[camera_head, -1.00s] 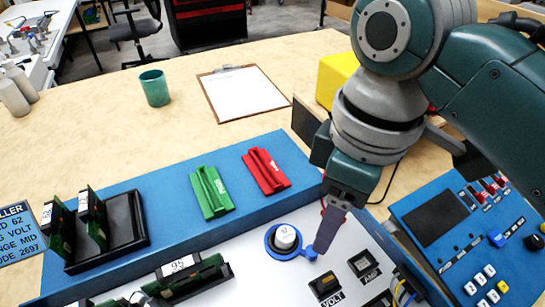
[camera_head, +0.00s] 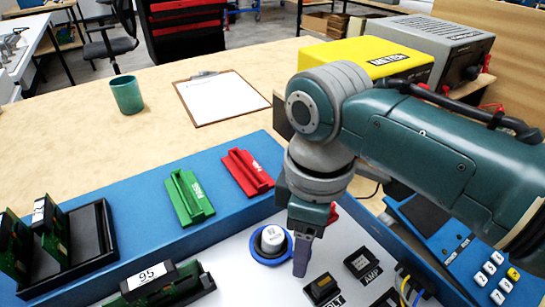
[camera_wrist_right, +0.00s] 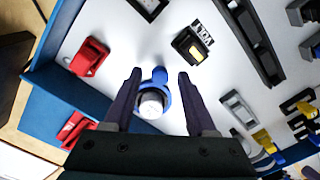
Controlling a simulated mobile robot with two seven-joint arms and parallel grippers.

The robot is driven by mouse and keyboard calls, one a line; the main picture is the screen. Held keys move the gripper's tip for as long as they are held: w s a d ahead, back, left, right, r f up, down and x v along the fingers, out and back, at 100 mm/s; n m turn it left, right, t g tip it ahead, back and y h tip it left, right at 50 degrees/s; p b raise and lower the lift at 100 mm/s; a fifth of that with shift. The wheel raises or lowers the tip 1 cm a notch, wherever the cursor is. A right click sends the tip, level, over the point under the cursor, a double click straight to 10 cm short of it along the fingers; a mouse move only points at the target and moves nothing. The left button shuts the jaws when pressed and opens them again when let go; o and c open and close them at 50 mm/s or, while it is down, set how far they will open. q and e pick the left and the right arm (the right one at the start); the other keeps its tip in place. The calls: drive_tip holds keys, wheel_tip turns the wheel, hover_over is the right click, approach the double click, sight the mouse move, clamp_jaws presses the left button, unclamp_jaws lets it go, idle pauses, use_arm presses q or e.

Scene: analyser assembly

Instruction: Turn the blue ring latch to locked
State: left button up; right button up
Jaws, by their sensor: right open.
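The blue ring latch (camera_head: 262,257) sits on the white panel around a white capped cylinder (camera_head: 272,237). In the right wrist view the ring's rounded tab (camera_wrist_right: 160,75) points up, away from the gripper base, and the white cap (camera_wrist_right: 152,104) stands inside the ring. My right gripper (camera_head: 301,262) points down just right of the ring in the head view and hides the tab there. In the wrist view its dark fingers (camera_wrist_right: 160,74) are open, one on each side of the ring and tab, with gaps visible. My left gripper is not in view.
Green (camera_head: 189,197) and red (camera_head: 247,172) holders lie on the blue ledge behind the latch. VOLT (camera_head: 322,289) and AMP (camera_head: 363,265) blocks stand close right of the gripper. A circuit card marked 95 (camera_head: 152,276) stands at front left. A blue keypad box (camera_head: 470,250) is farther right.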

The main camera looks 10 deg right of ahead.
clamp_jaws()
idle(0.4)
